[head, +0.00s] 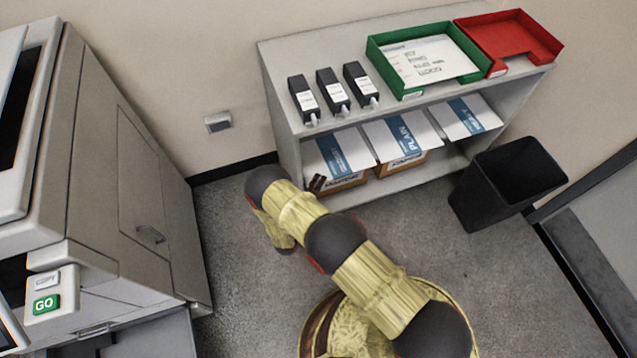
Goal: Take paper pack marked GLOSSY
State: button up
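Three white paper packs with blue bands lie on the lower shelf of the grey shelf unit (268,60). The middle pack (390,128) reads something like PLAIN. The right pack (460,116) has a label ending in what looks like Y. The left pack's (325,152) lettering is too small to read, so I cannot tell which is GLOSSY. My gripper (317,184) shows as small dark fingers at the left pack's front left corner. My arm hides the rest of it. I cannot tell whether it is open or touches the pack.
Three black bottles or cartridges (336,90), a green tray (379,62) holding a printed sheet, and a red tray (510,35) stand on the top shelf. A black bin (508,180) stands at the right. A large copier (110,170) fills the left. Grey floor lies open between.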

grip_shut()
dwell(1.4)
jog(key=shift+r, duration=0.1)
notch_tip(320, 180, up, 3)
jog(key=shift+f+p, duration=0.2)
jog(key=shift+p, duration=0.6)
jog(key=shift+f, duration=0.1)
jog(key=s+a+r+p, duration=0.1)
jog(key=s+a+r, duration=0.1)
jog(key=s, duration=0.4)
jog(key=s+a+r+p, duration=0.1)
jog(key=s+a+r, duration=0.2)
jog(key=s+a, duration=0.2)
jog(key=shift+s+a+p, duration=0.2)
jog(key=shift+s+p, duration=0.15)
jog(key=shift+s, duration=0.2)
jog(key=shift+r, duration=0.15)
